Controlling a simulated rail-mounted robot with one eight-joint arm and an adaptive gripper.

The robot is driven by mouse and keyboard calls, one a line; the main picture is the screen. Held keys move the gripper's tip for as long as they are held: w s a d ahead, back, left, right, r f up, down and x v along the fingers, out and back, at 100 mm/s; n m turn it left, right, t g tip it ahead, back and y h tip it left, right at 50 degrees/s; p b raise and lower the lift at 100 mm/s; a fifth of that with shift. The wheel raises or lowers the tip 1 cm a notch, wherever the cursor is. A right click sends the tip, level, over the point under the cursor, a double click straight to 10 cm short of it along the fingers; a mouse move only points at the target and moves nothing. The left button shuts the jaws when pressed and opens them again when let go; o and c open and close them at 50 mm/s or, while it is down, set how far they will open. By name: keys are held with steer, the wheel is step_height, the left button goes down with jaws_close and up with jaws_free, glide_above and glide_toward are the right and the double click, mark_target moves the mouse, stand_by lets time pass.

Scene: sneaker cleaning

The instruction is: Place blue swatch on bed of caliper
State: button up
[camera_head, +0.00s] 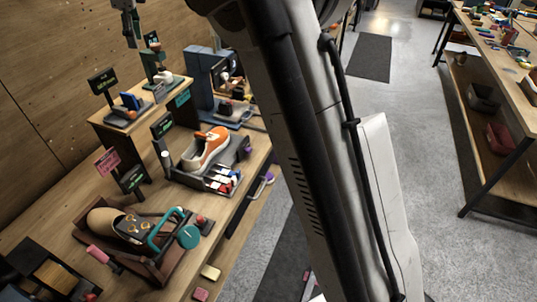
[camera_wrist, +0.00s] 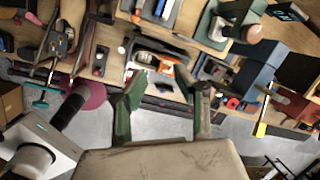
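My gripper (camera_wrist: 165,112) shows in the wrist view with its two green fingers wide apart and nothing between them. It hangs in front of the bench edge, with grey floor between the fingers. A small upright blue piece (camera_head: 130,101), likely the blue swatch, stands on a dark holder on the raised shelf in the head view. I cannot surely name the caliper. A teal C-shaped tool with a round disc (camera_head: 188,237) at the bench front may be it. My gripper is not visible in the head view, where my arm covers the middle.
An orange-and-white sneaker (camera_head: 208,146) sits in a grey tray mid-bench. A tan shoe (camera_head: 104,221) sits in a brown stand at the near end. Small signs and a blue machine (camera_head: 201,78) stand behind. Another bench (camera_head: 492,50) is at right, with open floor between.

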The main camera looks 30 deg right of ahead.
steer(key=s+d+n+t, duration=0.1)
steer(key=s+d+n, duration=0.45)
steer(key=s, duration=0.55)
steer(key=s+d+n+t, duration=0.1)
steer(key=s+d+n, duration=0.45)
steer(key=s, duration=0.55)
steer(key=s+d+f+n+t, duration=0.1)
steer(key=s+d+f+n, duration=0.2)
steer(key=s, duration=0.8)
steer(key=s+d+f+n+t+h, duration=0.1)
steer(key=s+d+f+n, duration=0.2)
steer(key=s+f+n, duration=0.4)
steer(key=s+f, duration=0.4)
steer(key=f, duration=0.1)
steer(key=shift+s+d+n+t, duration=0.3)
steer(key=shift+s+t, duration=0.1)
steer(key=shift+f, duration=0.1)
step_height(320, 180, down, 12)
steer(key=b, duration=1.2)
